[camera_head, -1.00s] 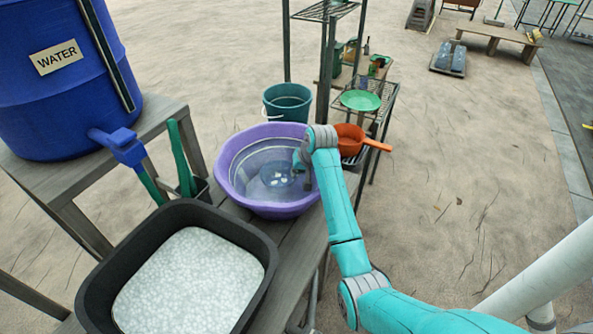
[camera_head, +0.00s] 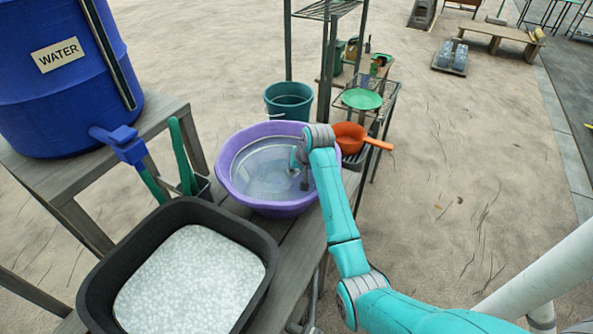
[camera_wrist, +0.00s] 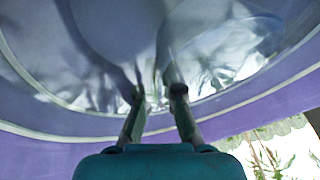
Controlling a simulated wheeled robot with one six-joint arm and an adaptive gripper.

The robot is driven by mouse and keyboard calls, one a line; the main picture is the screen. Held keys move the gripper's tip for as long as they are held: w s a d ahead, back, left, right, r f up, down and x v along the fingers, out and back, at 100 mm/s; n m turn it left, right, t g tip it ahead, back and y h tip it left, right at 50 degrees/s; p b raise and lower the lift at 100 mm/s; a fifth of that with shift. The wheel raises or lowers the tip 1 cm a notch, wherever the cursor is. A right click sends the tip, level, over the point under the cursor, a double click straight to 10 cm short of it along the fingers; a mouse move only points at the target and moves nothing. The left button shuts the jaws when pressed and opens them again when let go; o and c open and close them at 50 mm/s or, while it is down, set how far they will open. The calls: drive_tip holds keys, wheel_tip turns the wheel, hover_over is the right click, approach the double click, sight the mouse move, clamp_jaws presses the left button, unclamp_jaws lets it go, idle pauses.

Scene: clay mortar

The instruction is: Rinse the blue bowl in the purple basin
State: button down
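The purple basin (camera_head: 228,180) stands on a grey wooden bench and holds clear water (camera_head: 268,172). It also fills most of the wrist view (camera_wrist: 30,128), with bright ripples on the water. My gripper (camera_head: 302,182) reaches down inside the basin at its right side. In the wrist view its two fingers (camera_wrist: 156,92) point into the water with a gap between them. A pale blue-grey rounded shape lies beyond the fingertips there; I cannot tell whether it is the blue bowl or a reflection. No bowl shows clearly in the head view. Whether the fingers hold anything is unclear.
A black tub (camera_head: 258,262) of whitish, speckled contents stands in front. A blue water barrel (camera_head: 60,105) with a tap is at left. Behind the basin are a teal bucket (camera_head: 288,101), an orange pan (camera_head: 349,135) and a green plate (camera_head: 361,99) on a rack. Sand lies open at right.

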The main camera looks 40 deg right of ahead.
drive_tip(key=shift+s+d, duration=0.2)
drive_tip(key=shift+d, duration=0.45)
drive_tip(key=shift+s+d, duration=0.15)
drive_tip(key=shift+d, duration=0.45)
drive_tip(key=shift+w+a, duration=0.2)
drive_tip(key=shift+a, duration=0.4)
drive_tip(key=shift+w+a, duration=0.15)
drive_tip(key=shift+a, duration=0.45)
drive_tip(key=shift+s+d, duration=0.15)
drive_tip(key=shift+d, duration=0.45)
wheel_tip(320, 180, up, 16)
idle(1.0)
idle(0.9)
